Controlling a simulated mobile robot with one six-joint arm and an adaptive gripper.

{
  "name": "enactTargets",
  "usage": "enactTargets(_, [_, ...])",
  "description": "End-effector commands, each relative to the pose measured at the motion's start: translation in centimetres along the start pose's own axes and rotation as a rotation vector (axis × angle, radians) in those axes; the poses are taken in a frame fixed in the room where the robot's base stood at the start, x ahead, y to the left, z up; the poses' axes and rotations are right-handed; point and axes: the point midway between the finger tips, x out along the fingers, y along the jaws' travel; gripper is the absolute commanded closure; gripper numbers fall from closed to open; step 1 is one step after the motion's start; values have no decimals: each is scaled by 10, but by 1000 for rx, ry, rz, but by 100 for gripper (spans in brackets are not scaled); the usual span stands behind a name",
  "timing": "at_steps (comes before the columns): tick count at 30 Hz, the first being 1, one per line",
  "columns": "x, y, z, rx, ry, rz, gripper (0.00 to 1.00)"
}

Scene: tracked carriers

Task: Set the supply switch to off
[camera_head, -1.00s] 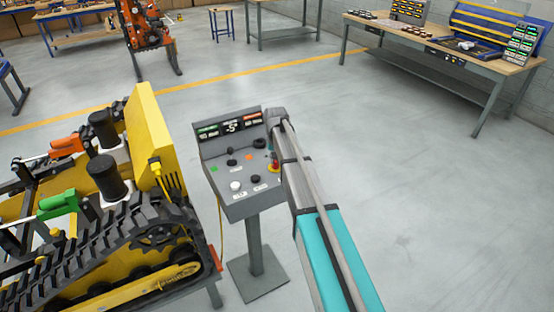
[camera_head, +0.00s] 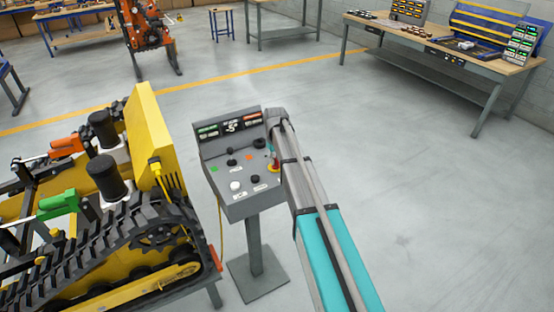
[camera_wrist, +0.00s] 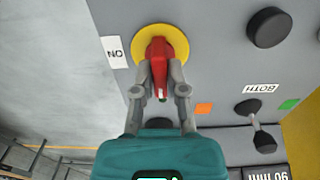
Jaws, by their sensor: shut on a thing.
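The supply switch is a red handle (camera_wrist: 160,52) on a yellow disc (camera_wrist: 178,35), on the grey control panel. In the wrist view its handle points down the picture, with a white mark at its tip. An ON label (camera_wrist: 115,52) sits left of the disc. My gripper (camera_wrist: 158,86) is shut on the red handle, a finger on each side.
The control panel (camera_head: 233,205) stands on a post and also carries black knobs, levers, a white button and a lit display (camera_head: 229,126). A yellow tracked machine (camera_head: 150,130) stands close on its left. The floor to the right is open, with a workbench (camera_head: 440,55) behind.

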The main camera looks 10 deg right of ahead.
Motion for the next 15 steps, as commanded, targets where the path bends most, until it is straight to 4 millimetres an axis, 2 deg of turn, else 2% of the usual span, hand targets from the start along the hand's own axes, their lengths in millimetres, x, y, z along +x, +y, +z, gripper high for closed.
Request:
enactTargets(4, [0, 2, -4, 1, 7, 3, 100])
enactTargets(5, [0, 1, -4, 1, 7, 3, 81])
enactTargets(10, [0, 1, -3, 1, 5, 3, 50])
enactTargets(15, [0, 0, -2, 1, 4, 2, 49])
